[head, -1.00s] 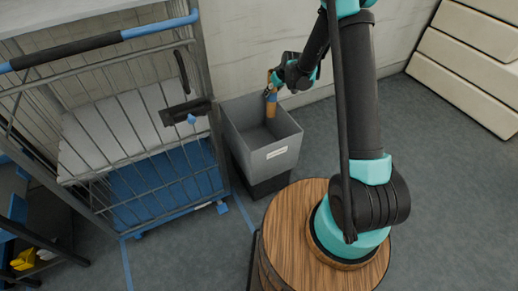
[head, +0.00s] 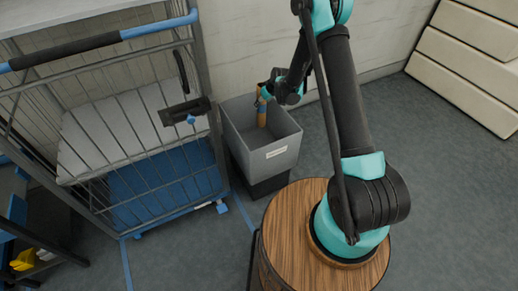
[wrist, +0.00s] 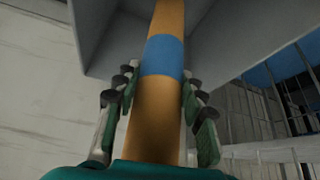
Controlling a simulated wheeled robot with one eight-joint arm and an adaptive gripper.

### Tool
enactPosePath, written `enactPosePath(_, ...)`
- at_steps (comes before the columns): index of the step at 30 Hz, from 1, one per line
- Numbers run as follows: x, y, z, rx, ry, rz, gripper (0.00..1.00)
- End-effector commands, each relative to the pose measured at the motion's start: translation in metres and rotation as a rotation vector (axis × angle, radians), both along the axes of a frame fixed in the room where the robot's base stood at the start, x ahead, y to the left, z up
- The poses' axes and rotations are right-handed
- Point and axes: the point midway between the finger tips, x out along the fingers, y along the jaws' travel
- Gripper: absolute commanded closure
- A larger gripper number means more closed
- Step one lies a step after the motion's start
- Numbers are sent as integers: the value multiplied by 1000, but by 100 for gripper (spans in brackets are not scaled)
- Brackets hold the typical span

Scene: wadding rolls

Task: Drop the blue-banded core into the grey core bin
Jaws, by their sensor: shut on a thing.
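The blue-banded core (head: 262,116) is a tan tube with a blue band. In the head view it hangs roughly upright, its lower part within the outline of the grey core bin (head: 279,163). My gripper (head: 264,92) is shut on the core, above the bin's back part. In the wrist view the core (wrist: 163,110) runs between the fingers of my gripper (wrist: 159,78), with the blue band just past the fingertips. The bin's grey wall (wrist: 105,40) shows beyond. Whether the core touches the bin is hard to tell.
A wire cage trolley (head: 140,150) with a blue base stands close to the left of the bin. A pale wall (head: 250,40) is right behind it. Cream stacked blocks (head: 470,60) lie at the far right. Floor (head: 440,200) is clear on the right.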

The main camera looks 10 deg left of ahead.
Motion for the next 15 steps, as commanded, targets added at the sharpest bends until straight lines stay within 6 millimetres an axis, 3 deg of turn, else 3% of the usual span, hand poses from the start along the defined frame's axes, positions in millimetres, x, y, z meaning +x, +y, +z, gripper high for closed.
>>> enactPosePath(8, 0, 0, -1, 0, 0, 0, 91)
enactPosePath(9, 0, 0, -1, 0, 0, 0, 55)
enactPosePath(13, 0, 0, -1, 0, 0, 0, 39)
enactPosePath(15, 0, 0, -1, 0, 0, 0, 36)
